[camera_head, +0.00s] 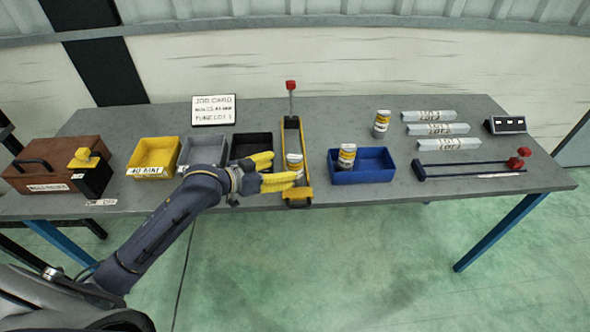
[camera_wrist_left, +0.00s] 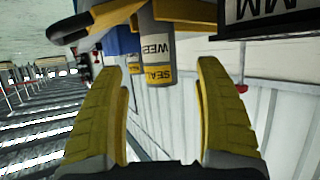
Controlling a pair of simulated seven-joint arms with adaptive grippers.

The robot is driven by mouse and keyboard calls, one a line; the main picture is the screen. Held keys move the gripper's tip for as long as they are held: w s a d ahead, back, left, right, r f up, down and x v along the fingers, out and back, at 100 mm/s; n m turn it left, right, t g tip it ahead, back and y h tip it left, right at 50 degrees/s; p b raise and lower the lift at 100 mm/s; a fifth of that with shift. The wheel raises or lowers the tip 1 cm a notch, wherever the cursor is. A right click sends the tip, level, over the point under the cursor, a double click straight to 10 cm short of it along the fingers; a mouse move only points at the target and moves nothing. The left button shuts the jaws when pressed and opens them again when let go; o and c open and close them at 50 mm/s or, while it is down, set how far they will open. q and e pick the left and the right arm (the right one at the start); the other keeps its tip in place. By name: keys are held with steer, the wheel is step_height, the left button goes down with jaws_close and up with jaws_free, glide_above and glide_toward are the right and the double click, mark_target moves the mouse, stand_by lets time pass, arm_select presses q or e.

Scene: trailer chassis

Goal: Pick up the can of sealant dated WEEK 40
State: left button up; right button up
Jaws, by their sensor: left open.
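My left gripper (camera_head: 298,179) is open, its yellow fingers pointing right at a white, grey and yellow can (camera_head: 294,160) in a narrow yellow-edged holder (camera_head: 285,130). In the left wrist view this can (camera_wrist_left: 157,45) is ahead, between the spread fingertips (camera_wrist_left: 163,68), with no grip on it. Its label reads "WEEK" and "SEAL"; the week number cannot be read. A similar can (camera_head: 347,155) stands in the blue bin (camera_head: 372,178). Another can (camera_head: 382,123) stands on the table behind that bin. Their dates are too small to read. My right gripper is not in view.
Yellow (camera_head: 153,153), grey and black (camera_head: 252,144) bins stand left of the holder. A red-topped post (camera_head: 291,95) rises at its back. Labelled grey bars (camera_head: 420,115) and a red-ended tool (camera_head: 470,169) lie at right. The job card (camera_head: 213,110) is at the back.

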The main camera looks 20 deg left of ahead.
mark_target(288, 168)
arm_select(q)
steer(key=shift+f+x, duration=0.2)
steer(key=shift+x, duration=3.15)
steer(key=shift+s, duration=0.1)
steer(key=c, duration=1.5)
